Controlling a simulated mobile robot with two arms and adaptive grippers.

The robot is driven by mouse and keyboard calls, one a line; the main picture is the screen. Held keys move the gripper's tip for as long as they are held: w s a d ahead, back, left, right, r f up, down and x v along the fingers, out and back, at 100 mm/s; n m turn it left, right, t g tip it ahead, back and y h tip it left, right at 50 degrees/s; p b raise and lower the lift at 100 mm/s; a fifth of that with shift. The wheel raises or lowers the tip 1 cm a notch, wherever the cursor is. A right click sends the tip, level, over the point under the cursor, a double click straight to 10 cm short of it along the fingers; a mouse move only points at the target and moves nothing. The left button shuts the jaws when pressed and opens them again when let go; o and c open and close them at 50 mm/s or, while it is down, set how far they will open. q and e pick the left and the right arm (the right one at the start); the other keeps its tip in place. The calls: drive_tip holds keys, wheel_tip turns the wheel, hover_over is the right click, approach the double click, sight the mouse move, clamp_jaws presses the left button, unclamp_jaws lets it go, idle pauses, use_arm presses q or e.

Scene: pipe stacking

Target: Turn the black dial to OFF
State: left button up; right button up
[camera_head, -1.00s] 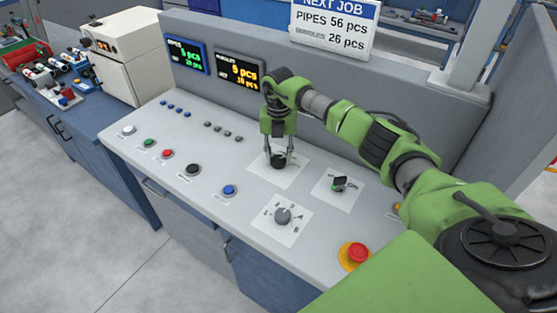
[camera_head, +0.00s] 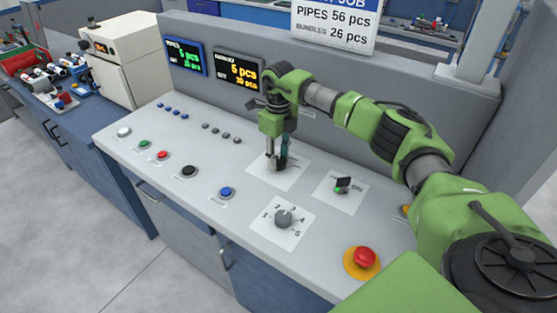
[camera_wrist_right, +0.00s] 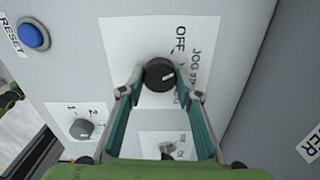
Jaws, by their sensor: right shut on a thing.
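The black dial (camera_wrist_right: 158,72) sits on a white label plate (camera_wrist_right: 120,45) on the grey console. In the wrist view the plate reads OFF above the dial, with JOG and other partly hidden words to its right. A pale line on the dial points right, toward the partly hidden words and not at OFF. My right gripper (camera_head: 277,160) is down on the dial, with a teal-padded finger on each side of it; the fingers also show in the wrist view (camera_wrist_right: 160,84). In the head view the gripper hides most of the dial. My left gripper is not in view.
A grey numbered knob (camera_head: 284,218), a small black ON switch (camera_head: 343,184) and a red emergency button (camera_head: 364,257) are close by on the console. A blue button (camera_head: 226,192) is to the left. The upright back panel (camera_head: 330,120) with displays stands behind.

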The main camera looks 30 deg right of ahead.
sight(278, 160)
drive_tip(key=n+b, duration=0.1)
drive_tip(key=n, duration=0.2)
drive_tip(key=shift+n+b, duration=0.35)
drive_tip(key=shift+n, duration=1.15)
drive_tip(key=shift+r, duration=0.1)
drive_tip(key=o, duration=1.1)
wheel_tip(278, 160, up, 12)
